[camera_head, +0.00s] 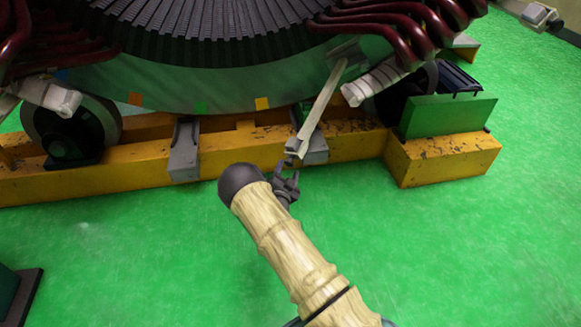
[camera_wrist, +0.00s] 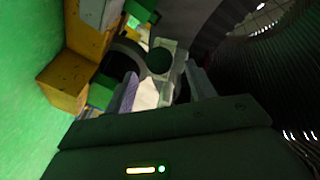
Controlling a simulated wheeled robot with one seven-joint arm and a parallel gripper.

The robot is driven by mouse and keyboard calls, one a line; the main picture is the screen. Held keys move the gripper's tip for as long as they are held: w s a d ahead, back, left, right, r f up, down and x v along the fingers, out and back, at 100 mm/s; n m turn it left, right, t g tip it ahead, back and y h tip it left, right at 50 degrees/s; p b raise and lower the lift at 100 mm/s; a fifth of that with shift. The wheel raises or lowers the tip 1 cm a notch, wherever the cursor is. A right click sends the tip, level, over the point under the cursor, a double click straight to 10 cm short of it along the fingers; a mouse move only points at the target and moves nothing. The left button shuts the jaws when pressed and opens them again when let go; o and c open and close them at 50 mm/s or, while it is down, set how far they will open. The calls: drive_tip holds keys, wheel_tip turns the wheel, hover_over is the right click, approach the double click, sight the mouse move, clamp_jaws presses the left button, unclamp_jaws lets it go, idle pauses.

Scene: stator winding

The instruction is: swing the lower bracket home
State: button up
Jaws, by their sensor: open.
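The lower bracket (camera_head: 322,108) is a pale metal bar. In the head view it slants from the stator's lower right edge down to the yellow beam, where its near end has a small dark fitting. My gripper (camera_head: 288,178) is open just below that end; contact cannot be told. In the wrist view my two fingers stand apart (camera_wrist: 163,84). A pale bar-like part (camera_wrist: 167,75), probably the bracket, and a dark round knob (camera_wrist: 158,60) show in the gap between them. The gripper's hold is empty as far as I see.
The large stator (camera_head: 215,80) with dark red coils (camera_head: 400,25) rests above a yellow beam (camera_head: 130,175). A grey block (camera_head: 184,150) sits on the beam left of the bracket. A green block (camera_head: 450,115) stands at right.

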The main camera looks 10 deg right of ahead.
sight(289, 164)
drive_tip(key=b+x, duration=0.1)
drive_tip(key=x, duration=0.3)
drive_tip(key=shift+w+f, duration=0.1)
drive_tip(key=shift+f, duration=0.05)
drive_tip(key=shift+w+b, duration=0.25)
drive_tip(key=shift+b, duration=0.1)
drive_tip(key=shift+w, duration=0.1)
drive_tip(key=shift+d, duration=0.1)
drive_tip(key=shift+c, duration=0.3)
drive_tip(key=shift+d, duration=0.1)
clamp_jaws()
drive_tip(key=shift+r, duration=0.2)
